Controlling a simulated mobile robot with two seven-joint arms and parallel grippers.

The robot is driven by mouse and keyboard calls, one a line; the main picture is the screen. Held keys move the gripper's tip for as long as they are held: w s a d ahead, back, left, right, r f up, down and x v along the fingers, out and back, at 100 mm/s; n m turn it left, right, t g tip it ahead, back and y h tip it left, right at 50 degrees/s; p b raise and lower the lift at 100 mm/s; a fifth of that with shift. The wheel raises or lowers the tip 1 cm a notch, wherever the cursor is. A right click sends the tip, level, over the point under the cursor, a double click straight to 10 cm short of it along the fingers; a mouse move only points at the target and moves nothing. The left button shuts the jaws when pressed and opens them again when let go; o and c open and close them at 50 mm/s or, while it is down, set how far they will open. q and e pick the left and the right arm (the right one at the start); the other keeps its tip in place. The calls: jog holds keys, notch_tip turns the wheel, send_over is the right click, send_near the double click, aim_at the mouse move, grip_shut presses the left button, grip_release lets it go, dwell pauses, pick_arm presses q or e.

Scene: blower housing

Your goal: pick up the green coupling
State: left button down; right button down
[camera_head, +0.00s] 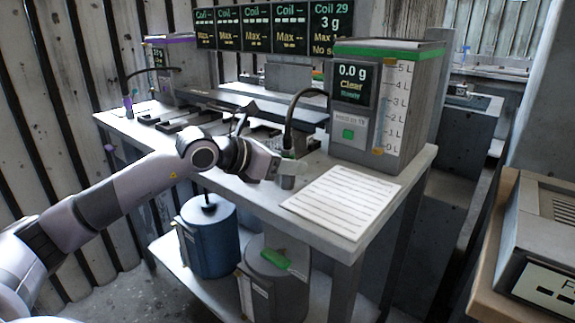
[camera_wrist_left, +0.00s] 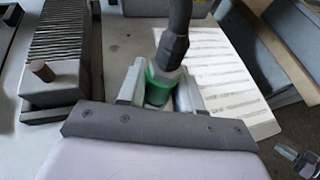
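The green coupling (camera_wrist_left: 158,88) sits at the end of a black hose (camera_wrist_left: 175,45) in the left wrist view. My left gripper (camera_wrist_left: 161,88) has one finger on each side of it. I cannot tell whether both fingers press on it or a thin gap is left. In the head view my left gripper (camera_head: 287,176) is over the front of the bench, below the bend of the hose (camera_head: 292,118). The coupling is mostly hidden there. My right gripper is not in view.
A lined paper sheet (camera_head: 342,201) lies right of the gripper on the bench (camera_head: 238,186). A dispenser (camera_head: 385,110) reading 0.0 g stands behind it. A blue canister (camera_head: 208,240) and a grey canister (camera_head: 272,285) stand below. A ribbed block (camera_wrist_left: 62,45) is left of the gripper.

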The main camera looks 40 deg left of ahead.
pick_arm(q)
jog(key=shift+r, duration=0.1)
notch_tip(320, 180, up, 20)
jog(key=p, duration=0.4)
dwell(1.0)
jog(key=shift+w, duration=0.1)
dwell(0.6)
